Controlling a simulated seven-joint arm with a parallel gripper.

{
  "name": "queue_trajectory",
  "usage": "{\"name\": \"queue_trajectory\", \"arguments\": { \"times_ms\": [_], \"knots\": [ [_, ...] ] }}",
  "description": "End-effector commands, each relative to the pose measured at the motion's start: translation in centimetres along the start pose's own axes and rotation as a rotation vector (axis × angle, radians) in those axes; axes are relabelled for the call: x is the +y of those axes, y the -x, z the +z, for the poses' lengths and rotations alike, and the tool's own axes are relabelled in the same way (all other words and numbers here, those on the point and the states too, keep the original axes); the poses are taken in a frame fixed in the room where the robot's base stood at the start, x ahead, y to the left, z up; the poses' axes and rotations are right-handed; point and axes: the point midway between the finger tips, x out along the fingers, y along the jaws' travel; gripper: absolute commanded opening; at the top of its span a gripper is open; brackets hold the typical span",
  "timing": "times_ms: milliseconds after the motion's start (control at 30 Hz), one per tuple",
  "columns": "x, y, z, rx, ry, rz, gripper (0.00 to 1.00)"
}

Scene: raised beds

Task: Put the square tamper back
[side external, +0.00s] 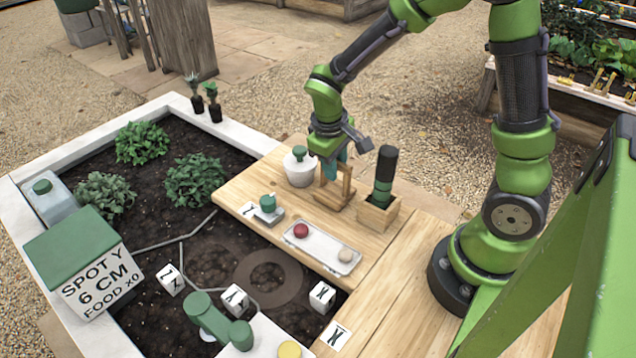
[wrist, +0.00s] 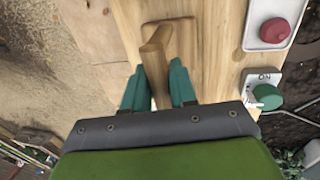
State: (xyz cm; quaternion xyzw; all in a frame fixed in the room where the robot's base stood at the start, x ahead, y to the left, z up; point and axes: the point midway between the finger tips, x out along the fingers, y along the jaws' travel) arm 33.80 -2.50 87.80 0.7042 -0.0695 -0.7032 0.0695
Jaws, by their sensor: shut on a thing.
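My gripper (side external: 333,172) is over the wooden worktop (side external: 235,190), between a white pot and a wooden box. Its teal fingers (wrist: 160,92) are shut on a brown wooden piece, which I take to be the square tamper (side external: 347,184). In the wrist view the tamper (wrist: 156,50) shows as an upright part between the fingers with a wider part beyond. The fingers and wrist hide some of it. I cannot tell whether its base touches the worktop.
A white pot (side external: 300,173) with a green knob stands left of the gripper. A wooden box (side external: 378,215) holding a dark-green upright tool (side external: 385,175) stands right. In front are a green-knobbed switch (side external: 267,204) and a white tray (side external: 320,255). Lettered cubes (side external: 236,298) lie on the soil.

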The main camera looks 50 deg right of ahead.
Motion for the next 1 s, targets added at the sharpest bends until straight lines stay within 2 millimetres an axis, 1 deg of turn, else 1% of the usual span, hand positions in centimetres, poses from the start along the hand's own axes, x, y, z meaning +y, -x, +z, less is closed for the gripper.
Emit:
{"name": "queue_trajectory", "arguments": {
  "times_ms": [100,133,200,300,567,667,767,1000],
  "knots": [
    [-0.1,-0.2,0.0,0.0,0.001,0.0,0.0],
    [-0.1,-0.3,0.0,-0.001,0.0,0.0,0.28],
    [-0.1,-0.3,0.0,0.0,0.0,0.0,0.39],
    [-0.1,-0.2,0.0,0.0,0.0,0.0,0.52],
    [0.0,-0.2,0.0,0.0,0.0,0.0,0.52],
    [0.0,0.4,-0.1,0.002,-0.001,0.0,0.52],
    [0.0,1.8,-0.1,0.005,0.0,0.0,0.52],
    [0.0,7.0,-0.1,0.007,0.0,0.0,0.52]
  ]
}}
